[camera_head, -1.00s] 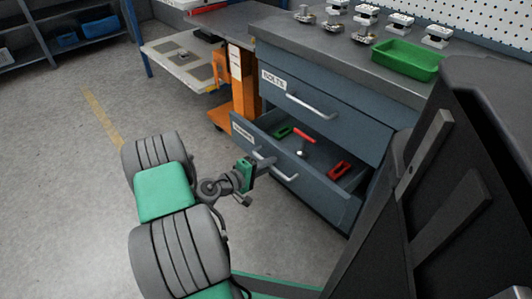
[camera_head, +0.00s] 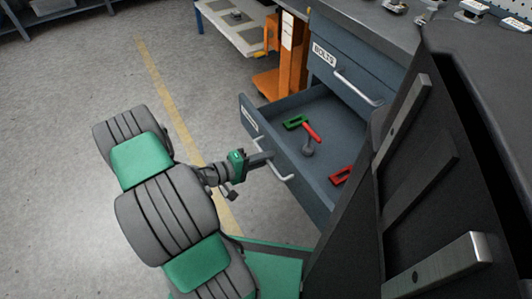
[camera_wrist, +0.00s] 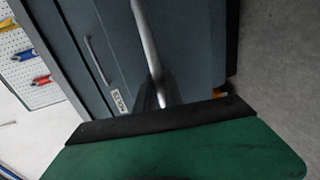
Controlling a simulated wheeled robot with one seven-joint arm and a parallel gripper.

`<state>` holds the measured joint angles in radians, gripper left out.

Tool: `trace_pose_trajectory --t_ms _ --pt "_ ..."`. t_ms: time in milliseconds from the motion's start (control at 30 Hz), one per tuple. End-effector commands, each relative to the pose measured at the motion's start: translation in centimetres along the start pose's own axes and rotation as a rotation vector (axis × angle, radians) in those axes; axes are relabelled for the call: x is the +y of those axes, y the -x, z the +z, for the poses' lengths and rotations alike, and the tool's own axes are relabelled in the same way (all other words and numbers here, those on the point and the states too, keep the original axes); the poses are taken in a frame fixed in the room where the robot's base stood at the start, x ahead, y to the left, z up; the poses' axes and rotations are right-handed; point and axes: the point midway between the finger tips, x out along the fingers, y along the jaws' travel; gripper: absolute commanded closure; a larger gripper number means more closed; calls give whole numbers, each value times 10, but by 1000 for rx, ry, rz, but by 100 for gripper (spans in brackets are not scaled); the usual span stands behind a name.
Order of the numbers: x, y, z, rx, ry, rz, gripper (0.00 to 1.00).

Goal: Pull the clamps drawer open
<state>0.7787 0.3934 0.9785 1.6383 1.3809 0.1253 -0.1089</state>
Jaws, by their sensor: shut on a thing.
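The clamps drawer (camera_head: 309,195) is the lower drawer of the blue-grey cabinet and stands well open, its inside showing. Its label is too small to read. Its metal bar handle (camera_head: 287,177) is on the front face. My gripper (camera_head: 267,158) is at the handle's left part and is shut on it. In the wrist view the handle (camera_wrist: 146,40) runs down to my gripper (camera_wrist: 160,106), whose fingertips are hard to make out. In the drawer lie a green clamp (camera_head: 295,122), a red-handled tool (camera_head: 312,132) and a red clamp (camera_head: 341,176).
The BOLTS drawer (camera_head: 335,75) above is shut, with its own handle (camera_head: 357,90). An orange stand (camera_head: 286,62) and a low table (camera_head: 238,30) are behind the cabinet's left end. The grey floor (camera_head: 60,200) at left is clear.

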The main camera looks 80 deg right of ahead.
Motion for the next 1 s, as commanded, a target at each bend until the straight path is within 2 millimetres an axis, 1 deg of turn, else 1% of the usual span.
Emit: trace_pose_trajectory --t_ms 100,500,533,767,1000 --pt "-1 1 4 -12 2 0 100" --pt "-2 2 4 -13 3 0 100" --pt "-2 2 4 -13 3 0 85" --pt "-1 3 3 -9 2 0 66" --pt "-1 4 2 -6 1 0 66"
